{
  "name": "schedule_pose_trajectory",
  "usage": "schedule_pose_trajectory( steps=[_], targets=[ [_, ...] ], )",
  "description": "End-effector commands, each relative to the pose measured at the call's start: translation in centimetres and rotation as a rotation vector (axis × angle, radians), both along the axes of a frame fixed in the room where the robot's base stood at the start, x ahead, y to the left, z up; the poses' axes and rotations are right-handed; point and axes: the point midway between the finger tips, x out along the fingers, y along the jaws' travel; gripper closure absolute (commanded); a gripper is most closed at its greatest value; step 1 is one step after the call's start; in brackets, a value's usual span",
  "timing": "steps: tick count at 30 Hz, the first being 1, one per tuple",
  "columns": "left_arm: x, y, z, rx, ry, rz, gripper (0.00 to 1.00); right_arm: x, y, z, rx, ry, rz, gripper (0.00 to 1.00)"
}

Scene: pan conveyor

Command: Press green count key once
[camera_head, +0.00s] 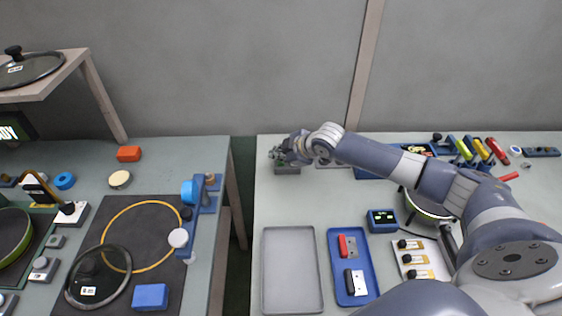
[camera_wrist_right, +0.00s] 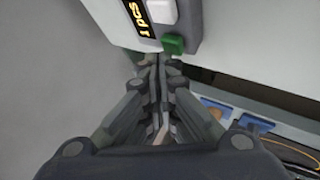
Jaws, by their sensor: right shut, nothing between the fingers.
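The green count key (camera_wrist_right: 173,44) shows in the right wrist view on the edge of a pale device (camera_wrist_right: 215,30). Beside it are a white key (camera_wrist_right: 162,11) and a dark display (camera_wrist_right: 141,17) reading "1 pcs". My right gripper (camera_wrist_right: 156,62) is shut and empty, its fingertips just below and left of the green key. I cannot tell whether they touch it. In the head view the right gripper (camera_head: 279,154) is at the far left of the right table, over a small dark grey box (camera_head: 287,170). The green key cannot be made out there. My left gripper is not in view.
A grey tray (camera_head: 291,270) and a blue tray (camera_head: 353,267) lie nearer on the right table. A gap separates this table from the left table (camera_head: 218,245). The surface around the dark grey box looks clear.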

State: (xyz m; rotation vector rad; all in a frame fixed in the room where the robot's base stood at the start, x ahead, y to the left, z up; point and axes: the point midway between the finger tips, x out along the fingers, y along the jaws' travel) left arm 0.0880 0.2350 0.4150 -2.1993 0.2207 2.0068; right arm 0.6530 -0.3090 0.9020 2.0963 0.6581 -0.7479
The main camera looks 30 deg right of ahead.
Motion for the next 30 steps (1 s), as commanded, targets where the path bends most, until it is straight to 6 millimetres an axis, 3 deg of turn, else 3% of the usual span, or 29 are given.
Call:
schedule_pose_trajectory(
  steps=[30],
  targets=[
    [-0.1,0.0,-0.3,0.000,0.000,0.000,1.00,0.0,0.1,-1.0,0.000,0.001,0.001,1.00]
  ],
)
